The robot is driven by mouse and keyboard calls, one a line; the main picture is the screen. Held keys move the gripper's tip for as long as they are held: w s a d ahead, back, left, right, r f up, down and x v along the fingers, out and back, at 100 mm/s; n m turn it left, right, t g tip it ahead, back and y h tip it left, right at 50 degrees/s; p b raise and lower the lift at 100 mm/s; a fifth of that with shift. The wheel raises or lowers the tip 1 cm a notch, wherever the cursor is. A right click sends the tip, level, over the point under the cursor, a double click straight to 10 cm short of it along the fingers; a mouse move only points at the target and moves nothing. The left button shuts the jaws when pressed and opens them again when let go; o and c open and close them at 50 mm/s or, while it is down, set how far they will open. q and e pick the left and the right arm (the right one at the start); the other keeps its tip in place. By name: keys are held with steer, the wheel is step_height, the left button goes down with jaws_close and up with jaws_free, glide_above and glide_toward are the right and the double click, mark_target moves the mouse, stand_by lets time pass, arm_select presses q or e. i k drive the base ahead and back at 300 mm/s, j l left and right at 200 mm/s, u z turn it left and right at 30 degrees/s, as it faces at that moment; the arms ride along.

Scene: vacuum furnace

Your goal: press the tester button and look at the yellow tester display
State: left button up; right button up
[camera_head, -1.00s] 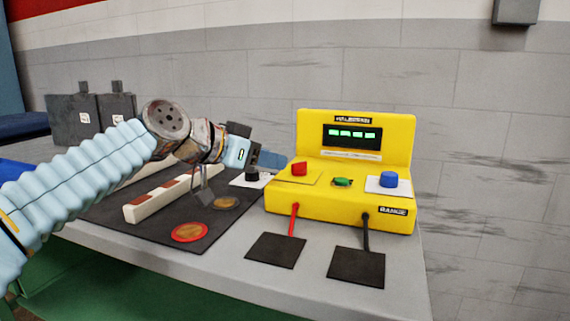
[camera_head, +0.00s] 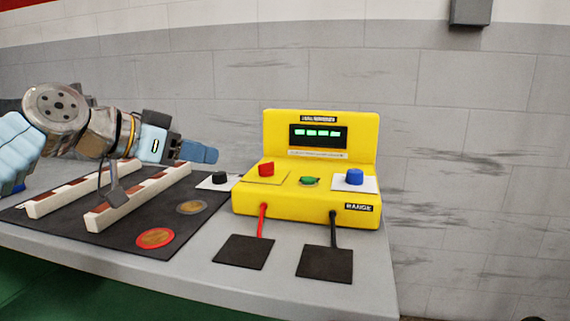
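The yellow tester (camera_head: 300,205) stands on the grey table, its upright back panel holding a dark display (camera_head: 318,136) with green lit segments. On its top are a red button (camera_head: 266,169), a small green control (camera_head: 309,181) and a blue knob (camera_head: 355,177) on a white plate. A black knob (camera_head: 219,178) on a white plate sits just left of it. My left gripper (camera_head: 200,152) is in the air left of the tester, above the black knob and touching nothing. It is seen side-on, so its opening is unclear. My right gripper is out of view.
A dark mat (camera_head: 70,225) holds two white-and-brown rails (camera_head: 140,197), a red-rimmed disc (camera_head: 155,238) and a grey-rimmed disc (camera_head: 192,207). Red and black leads run from the tester to two dark pads (camera_head: 244,251). A grey wall stands close behind.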

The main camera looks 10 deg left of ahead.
mark_target(305, 179)
steer(key=k, duration=1)
